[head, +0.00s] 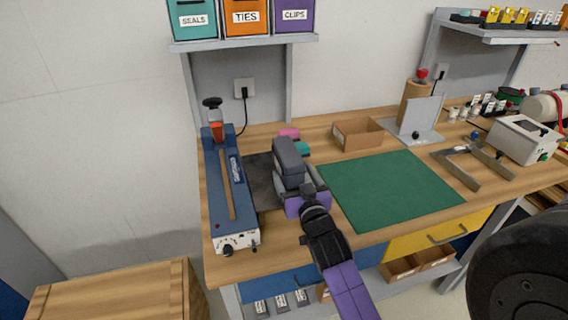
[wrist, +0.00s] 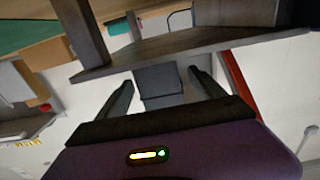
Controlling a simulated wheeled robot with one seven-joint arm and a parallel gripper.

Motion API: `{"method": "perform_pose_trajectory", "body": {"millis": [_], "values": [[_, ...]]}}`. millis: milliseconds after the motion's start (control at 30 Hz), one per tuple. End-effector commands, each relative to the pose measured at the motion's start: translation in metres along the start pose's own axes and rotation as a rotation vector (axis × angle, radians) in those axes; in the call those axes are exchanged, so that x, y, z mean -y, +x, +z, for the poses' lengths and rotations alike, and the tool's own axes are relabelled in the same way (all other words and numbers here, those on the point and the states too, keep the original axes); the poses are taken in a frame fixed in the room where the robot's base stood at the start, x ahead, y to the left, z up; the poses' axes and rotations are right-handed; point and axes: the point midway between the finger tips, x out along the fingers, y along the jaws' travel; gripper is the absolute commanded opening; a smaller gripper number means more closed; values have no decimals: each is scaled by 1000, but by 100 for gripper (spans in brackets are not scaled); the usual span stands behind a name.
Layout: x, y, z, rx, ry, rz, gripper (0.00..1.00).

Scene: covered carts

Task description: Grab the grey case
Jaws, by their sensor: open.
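The grey case (head: 290,155) is a dark, rounded box at the left-middle of the workbench in the head view, beside a dark pad. My gripper (head: 298,188), with a purple body, is right at its near side and partly hides its lower part. In the wrist view a dark grey block (wrist: 158,82), which looks like the case, shows between my two black fingers (wrist: 163,90). The fingers are spread, with a visible gap on each side of the block. I cannot tell how deep the block sits between them.
A blue sealer (head: 228,190) stands left of the case. Pink and teal items (head: 300,148) lie just behind it. A green mat (head: 390,188) gives clear room to the right.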

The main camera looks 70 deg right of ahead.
Motion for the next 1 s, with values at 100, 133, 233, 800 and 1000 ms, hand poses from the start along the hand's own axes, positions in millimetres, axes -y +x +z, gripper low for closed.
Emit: {"method": "perform_pose_trajectory", "body": {"millis": [100, 133, 233, 800, 1000], "values": [[0, 13, -3, -2, 0, 0, 78], [0, 16, -3, -1, 0, 0, 78], [0, 26, -6, -2, 0, 0, 78], [1, 67, -5, -1, -1, -1, 78], [1, 67, -5, -1, -1, -1, 45]]}}
